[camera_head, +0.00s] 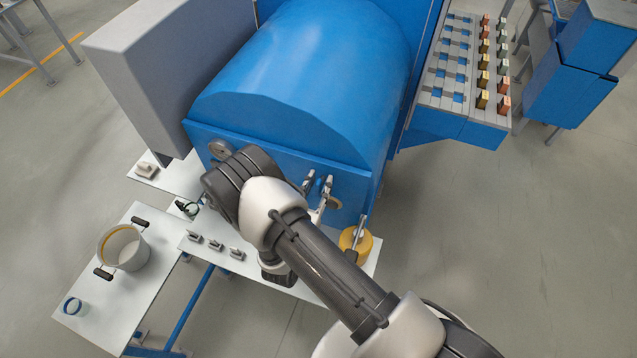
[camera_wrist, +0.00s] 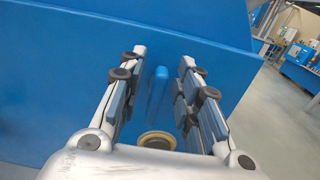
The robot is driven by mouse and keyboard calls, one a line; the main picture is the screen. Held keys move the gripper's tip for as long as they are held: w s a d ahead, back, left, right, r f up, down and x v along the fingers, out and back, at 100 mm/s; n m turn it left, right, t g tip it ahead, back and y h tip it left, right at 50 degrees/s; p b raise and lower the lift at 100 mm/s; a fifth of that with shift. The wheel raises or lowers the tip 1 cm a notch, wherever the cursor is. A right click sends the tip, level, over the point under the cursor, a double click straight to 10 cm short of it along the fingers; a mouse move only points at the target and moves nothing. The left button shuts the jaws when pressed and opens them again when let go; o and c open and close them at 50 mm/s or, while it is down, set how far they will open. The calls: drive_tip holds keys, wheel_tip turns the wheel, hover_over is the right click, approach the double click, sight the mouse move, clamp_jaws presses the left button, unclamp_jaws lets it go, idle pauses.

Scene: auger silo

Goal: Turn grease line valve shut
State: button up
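My gripper (camera_wrist: 163,58) is open in the wrist view, its two padded fingers pointing at the blue machine front. Upright blue bar shapes (camera_wrist: 158,90) show between the fingers, apart from the left one; they look like the valve handle, but I cannot tell for sure. Whether the right finger touches one is unclear. A yellowish round fitting (camera_wrist: 157,140) sits below them, partly hidden by the gripper body. In the head view my gripper (camera_head: 317,185) shows past my forearm at the machine front, with a bit of blue between its fingers. My arm hides part of this area.
A round gauge (camera_head: 220,148) is on the machine front (camera_head: 290,157).

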drive_tip(key=shift+w, duration=0.1)
drive_tip(key=shift+c, duration=0.3)
clamp_jaws()
